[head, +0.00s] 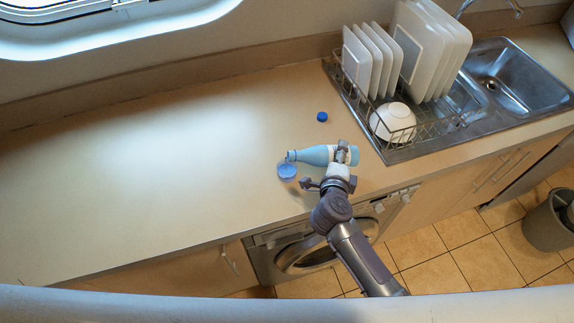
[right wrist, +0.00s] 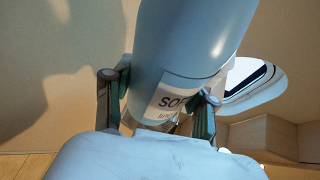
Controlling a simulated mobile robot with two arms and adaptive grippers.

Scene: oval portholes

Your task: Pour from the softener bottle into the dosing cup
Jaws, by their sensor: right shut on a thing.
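The softener bottle (head: 315,155) is light blue and lies tilted to about level, its neck pointing left in the head view. My right gripper (head: 341,158) is shut around its body. In the right wrist view the bottle (right wrist: 190,40) fills the middle, its white label partly readable, between the fingers of the gripper (right wrist: 160,110). The dosing cup (head: 287,171) is a small translucent blue cup on the counter. The bottle's mouth is above or beside the cup's far edge. Whether liquid is flowing cannot be told. My left gripper is not in view.
A blue cap (head: 322,117) lies on the counter (head: 160,150) behind the bottle. A dish rack (head: 422,128) with plates (head: 372,62) and a white bowl (head: 393,122) stands at right by the sink (head: 515,80). The counter's left is clear. A washing machine (head: 300,256) is below.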

